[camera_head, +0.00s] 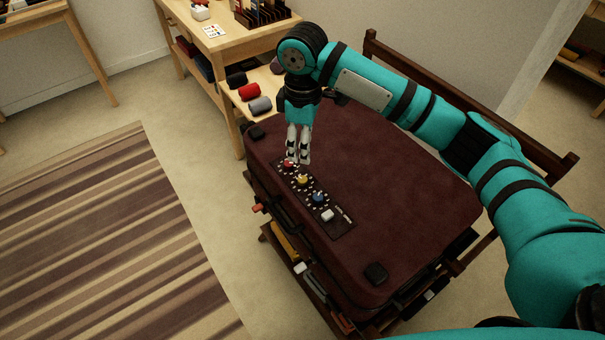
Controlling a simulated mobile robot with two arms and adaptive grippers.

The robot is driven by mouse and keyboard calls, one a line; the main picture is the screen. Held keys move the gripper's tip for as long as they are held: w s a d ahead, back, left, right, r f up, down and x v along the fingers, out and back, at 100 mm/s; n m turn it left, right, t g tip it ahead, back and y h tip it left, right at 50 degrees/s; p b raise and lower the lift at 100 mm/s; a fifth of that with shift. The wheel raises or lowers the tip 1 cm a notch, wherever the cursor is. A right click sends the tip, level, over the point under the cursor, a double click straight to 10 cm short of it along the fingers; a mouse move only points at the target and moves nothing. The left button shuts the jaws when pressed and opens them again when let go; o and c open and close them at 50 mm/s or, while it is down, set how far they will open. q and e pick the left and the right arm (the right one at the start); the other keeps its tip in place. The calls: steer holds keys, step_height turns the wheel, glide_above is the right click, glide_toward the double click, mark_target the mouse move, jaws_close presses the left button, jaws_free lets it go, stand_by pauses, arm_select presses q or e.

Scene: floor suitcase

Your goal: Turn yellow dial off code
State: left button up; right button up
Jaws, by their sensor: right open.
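The maroon suitcase (389,193) lies flat on a dark wooden rack. A dark dial panel (341,229) runs along its near-left edge. The yellow dial (302,179) sits in the panel between a red dial (288,166) and a blue dial (318,197). I cannot tell whether the fingers touch the red dial. The dial markings are too small to read. My left gripper is not in view.
The dark wooden rack (541,152) has a raised rail behind the suitcase. A wooden shelf unit (221,50) stands at the back, with rolled red, grey and black cloths on its lower shelf. A striped rug (95,240) lies on the left floor.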

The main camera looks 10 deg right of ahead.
mark_target(302, 179)
step_height(302, 179, down, 11)
steer(key=shift+f, duration=0.15)
jaws_close()
stand_by(0.5)
